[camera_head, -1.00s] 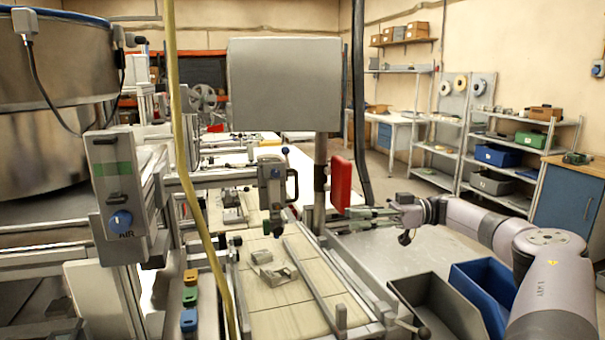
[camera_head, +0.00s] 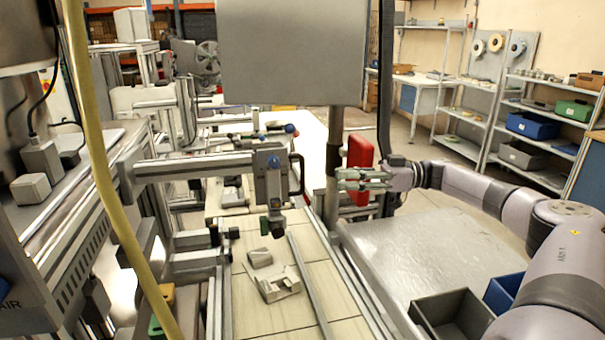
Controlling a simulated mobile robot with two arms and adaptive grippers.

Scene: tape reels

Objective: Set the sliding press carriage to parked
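The press carriage (camera_head: 270,180) appears to be the grey block on a horizontal rail (camera_head: 195,167) left of the middle. The fingers look parted, one above the other. My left gripper is not in view.
A red box (camera_head: 360,158) hangs on the post behind my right gripper. A large grey panel (camera_head: 292,50) is above the carriage. Small grey parts (camera_head: 278,284) lie on the tiled bed below. A dark bin (camera_head: 455,318) and a blue bin (camera_head: 503,292) are at lower right.

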